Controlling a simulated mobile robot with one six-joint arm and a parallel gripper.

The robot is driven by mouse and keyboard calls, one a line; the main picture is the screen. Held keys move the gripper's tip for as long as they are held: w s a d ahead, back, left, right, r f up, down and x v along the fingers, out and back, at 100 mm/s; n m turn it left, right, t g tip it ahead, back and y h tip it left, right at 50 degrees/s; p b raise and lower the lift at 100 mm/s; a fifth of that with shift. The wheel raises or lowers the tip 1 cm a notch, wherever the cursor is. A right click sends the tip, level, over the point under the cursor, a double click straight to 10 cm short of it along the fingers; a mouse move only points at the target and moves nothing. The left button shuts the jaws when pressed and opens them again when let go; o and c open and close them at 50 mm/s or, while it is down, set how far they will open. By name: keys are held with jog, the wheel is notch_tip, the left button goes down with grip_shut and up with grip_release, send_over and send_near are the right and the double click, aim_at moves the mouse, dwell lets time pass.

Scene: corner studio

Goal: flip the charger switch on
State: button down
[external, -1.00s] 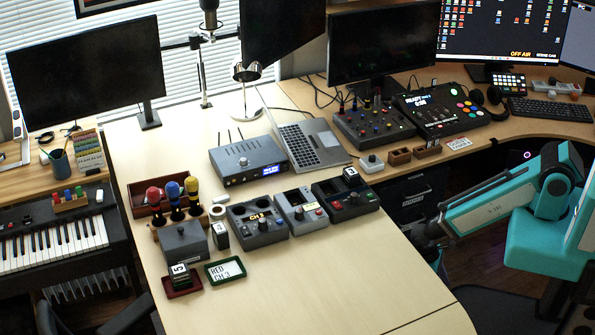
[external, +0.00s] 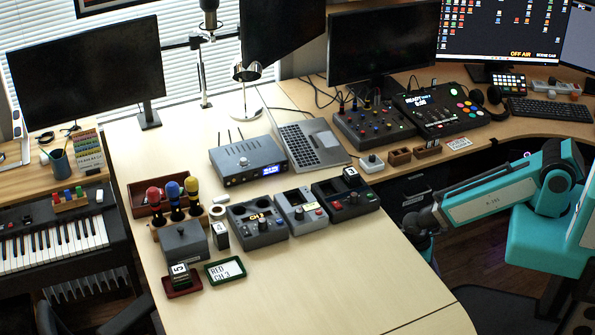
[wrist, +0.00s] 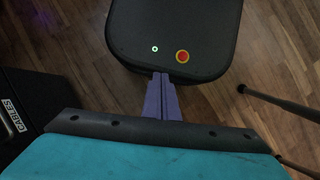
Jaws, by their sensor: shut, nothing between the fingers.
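A row of three desk boxes stands mid-desk: a dark grey one marked CH 3 (external: 258,238), a light grey one (external: 302,222) and a dark one with red and green knobs (external: 352,210). I cannot tell for sure which is the charger, and its switch is too small to make out. My gripper is shut and empty in the wrist view (wrist: 163,78), its purple fingers together, pointing toward a black rounded base with a red button. In the external view my wrist hangs beyond the desk's right edge, apart from the boxes; the fingertips are not clear there.
A black cabinet labelled CABLES (wrist: 18,120) stands at the left of the wrist view. A silver-grey unit with a blue display (external: 248,160) and a laptop (external: 308,145) stand behind the boxes. The desk front (external: 330,285) is bare.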

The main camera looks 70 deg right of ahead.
aim_at(339, 206)
jog(key=w+d+r+n+t+h+p, duration=0.1)
jog(key=w+d+r+n+p, duration=0.2)
jog(key=w+r, duration=0.85)
jog(key=w+d+r+n+t+h+p, duration=0.15)
jog(key=w+d+r, duration=0.5)
jog(key=r, duration=0.75)
jog(key=shift+n+t+y, duration=0.25)
jog(key=shift+n+y, duration=0.5)
jog(key=w+a+r, duration=0.2)
jog(key=w+r, duration=0.1)
jog(key=w+a+r, duration=0.2)
jog(key=w, duration=0.2)
jog(key=w+a+r, duration=0.2)
jog(key=w+r, duration=0.1)
jog(key=shift+w+a+r, duration=0.2)
jog(key=shift+w+r, duration=0.15)
jog(key=w+a+r+n+t+y+b, duration=0.1)
jog(key=w+a+r+y+b, duration=0.1)
jog(key=w+a+r, duration=0.5)
jog(key=a+r, duration=0.3)
jog(key=r, duration=0.1)
jog(key=shift+w+r+n+t+y, duration=0.15)
jog(key=shift+w+n+t+y, duration=0.15)
jog(key=shift+w+n, duration=0.1)
jog(key=shift+f, duration=0.2)
